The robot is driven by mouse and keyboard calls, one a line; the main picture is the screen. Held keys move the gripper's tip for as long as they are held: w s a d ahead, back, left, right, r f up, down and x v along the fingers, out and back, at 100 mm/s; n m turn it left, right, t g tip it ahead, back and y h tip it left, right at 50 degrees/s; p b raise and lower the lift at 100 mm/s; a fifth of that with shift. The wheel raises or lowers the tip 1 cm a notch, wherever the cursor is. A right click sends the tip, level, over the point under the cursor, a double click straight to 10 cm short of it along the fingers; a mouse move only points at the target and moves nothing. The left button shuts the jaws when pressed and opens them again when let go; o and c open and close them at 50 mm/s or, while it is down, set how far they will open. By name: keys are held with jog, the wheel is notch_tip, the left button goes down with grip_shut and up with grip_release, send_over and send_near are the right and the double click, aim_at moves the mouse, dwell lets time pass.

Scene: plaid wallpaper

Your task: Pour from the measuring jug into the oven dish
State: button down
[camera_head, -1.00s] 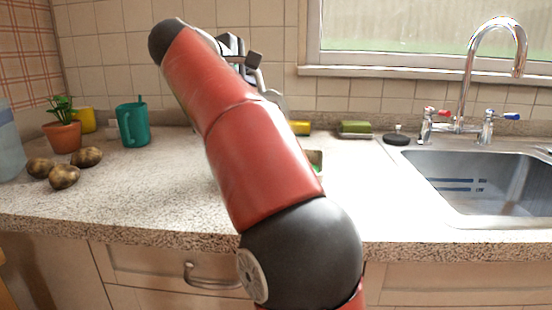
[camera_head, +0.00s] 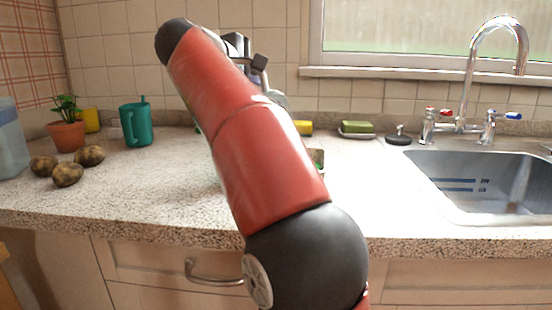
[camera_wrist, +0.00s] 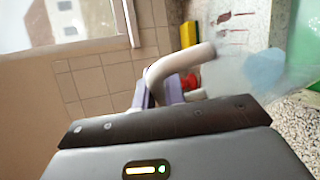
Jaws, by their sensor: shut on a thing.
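The measuring jug (camera_wrist: 235,62) is clear with red marks and shows in the wrist view, turned on its side in that picture. A pale blue patch (camera_wrist: 265,67) shows in it, perhaps its contents. My gripper (camera_wrist: 160,92) is shut on the jug's pale curved handle (camera_wrist: 182,63). In the head view my red arm hides most of the gripper and jug. A green surface (camera_wrist: 303,45) beyond the jug in the wrist view may be the oven dish. In the head view only a small edge of a dish (camera_head: 318,160) shows at the arm's right.
A yellow block (camera_head: 303,128), green sponge (camera_head: 357,128) and tap (camera_head: 465,90) are at the back. The sink (camera_head: 490,185) is right.

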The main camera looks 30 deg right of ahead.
jog(key=shift+s+d+f+m+t+b, duration=0.1)
jog(key=shift+s+m+t+b, duration=0.3)
jog(key=shift+b, duration=0.75)
